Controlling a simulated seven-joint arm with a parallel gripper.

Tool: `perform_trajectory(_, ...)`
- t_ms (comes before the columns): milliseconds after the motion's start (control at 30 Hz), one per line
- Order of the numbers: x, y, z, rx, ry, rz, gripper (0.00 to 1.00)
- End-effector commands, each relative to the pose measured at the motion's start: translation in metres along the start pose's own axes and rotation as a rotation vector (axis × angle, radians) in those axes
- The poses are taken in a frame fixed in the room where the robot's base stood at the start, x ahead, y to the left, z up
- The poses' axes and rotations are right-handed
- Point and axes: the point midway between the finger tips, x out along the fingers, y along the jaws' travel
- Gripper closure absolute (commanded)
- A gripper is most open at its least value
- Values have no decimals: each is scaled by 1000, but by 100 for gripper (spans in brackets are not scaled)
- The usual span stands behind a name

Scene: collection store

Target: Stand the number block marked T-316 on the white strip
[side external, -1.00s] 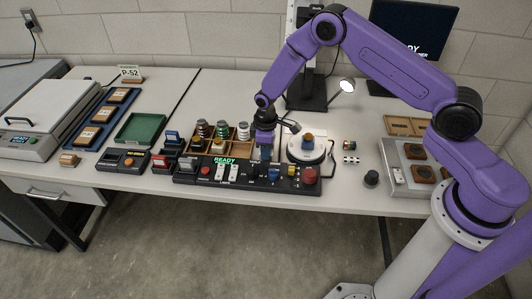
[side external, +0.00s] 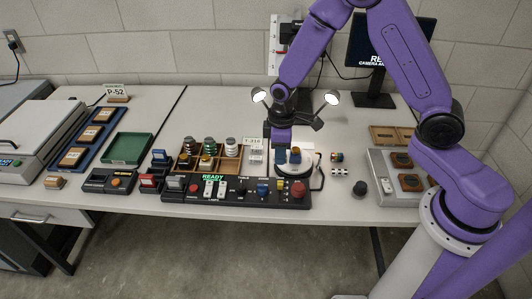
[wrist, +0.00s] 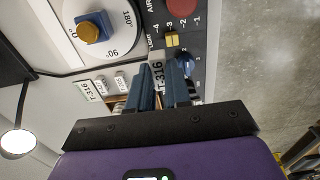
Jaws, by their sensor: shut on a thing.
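In the wrist view my gripper (wrist: 160,92) points at the bench with its two blue fingers close together. A small pale block marked T-316 (wrist: 158,74) shows at the fingertips, held between them and partly hidden. In the side external view my gripper (side external: 281,150) is just left of the knob on the round white turntable (side external: 311,163); the held block cannot be made out there. A white card reading T-316 (side external: 252,141) stands to its left, with small labelled blocks (side external: 255,156) in front. I cannot pick out the white strip for certain.
The turntable carries a blue and amber knob (side external: 295,155). The black control panel (side external: 225,199) with a red button (side external: 298,189) runs along the front. A wooden tray of jars (side external: 210,160) is left. Two lit lamps (side external: 332,97) flank the gripper. Small dice-like pieces (side external: 339,171) lie right.

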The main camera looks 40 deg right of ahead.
Motion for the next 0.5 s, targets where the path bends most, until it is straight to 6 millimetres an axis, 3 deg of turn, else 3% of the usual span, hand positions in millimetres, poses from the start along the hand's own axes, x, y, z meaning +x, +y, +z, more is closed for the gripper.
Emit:
perform_trajectory(300, -17, -21, 32, 0, 0, 0, 100)
perform_trajectory(500, -21, -10, 42, 6, 1, 0, 100)
